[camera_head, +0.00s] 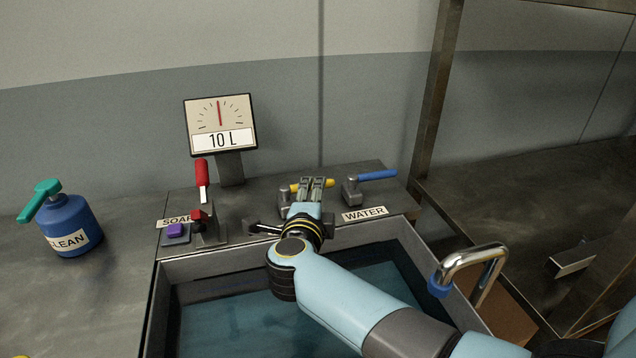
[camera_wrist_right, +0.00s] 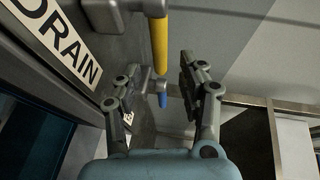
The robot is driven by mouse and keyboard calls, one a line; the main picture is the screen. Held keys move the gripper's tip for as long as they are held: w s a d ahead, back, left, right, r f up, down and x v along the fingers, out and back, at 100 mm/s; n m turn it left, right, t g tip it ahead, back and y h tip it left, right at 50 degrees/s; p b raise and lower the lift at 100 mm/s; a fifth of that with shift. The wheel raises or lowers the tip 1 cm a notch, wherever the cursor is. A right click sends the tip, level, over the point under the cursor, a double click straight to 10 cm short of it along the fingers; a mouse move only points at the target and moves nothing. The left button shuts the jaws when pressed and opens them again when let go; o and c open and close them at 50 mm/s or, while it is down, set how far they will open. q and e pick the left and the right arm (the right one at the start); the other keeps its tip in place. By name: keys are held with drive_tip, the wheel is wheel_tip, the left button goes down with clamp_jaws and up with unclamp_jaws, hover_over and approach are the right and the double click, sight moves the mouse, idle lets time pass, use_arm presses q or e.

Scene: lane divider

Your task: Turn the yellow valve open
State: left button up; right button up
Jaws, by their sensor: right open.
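The yellow valve (camera_head: 295,187) stands on the dark ledge behind the sink, its handle pointing right and partly hidden by my right gripper (camera_head: 317,183). In the right wrist view its yellow handle (camera_wrist_right: 159,45) shows between the lines of the two fingers. My right gripper (camera_wrist_right: 158,82) is open and empty there, with one finger on each side; I cannot tell whether either touches the handle. A DRAIN label (camera_wrist_right: 62,42) lies beside the valve base. My left gripper is not in view.
The blue-handled water valve (camera_head: 370,177) stands just right of the yellow one. A red soap lever (camera_head: 202,178) and the gauge (camera_head: 220,125), reading 10 L, are left of it. The water-filled sink (camera_head: 240,320) lies in front, with a chrome faucet (camera_head: 475,258) at right. A blue CLEAN bottle (camera_head: 68,222) stands far left.

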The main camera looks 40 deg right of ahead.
drive_tip(key=x, duration=0.5)
drive_tip(key=shift+w+d+f, duration=0.1)
drive_tip(key=shift+w+d, duration=0.1)
drive_tip(key=shift+d, duration=0.05)
clamp_jaws()
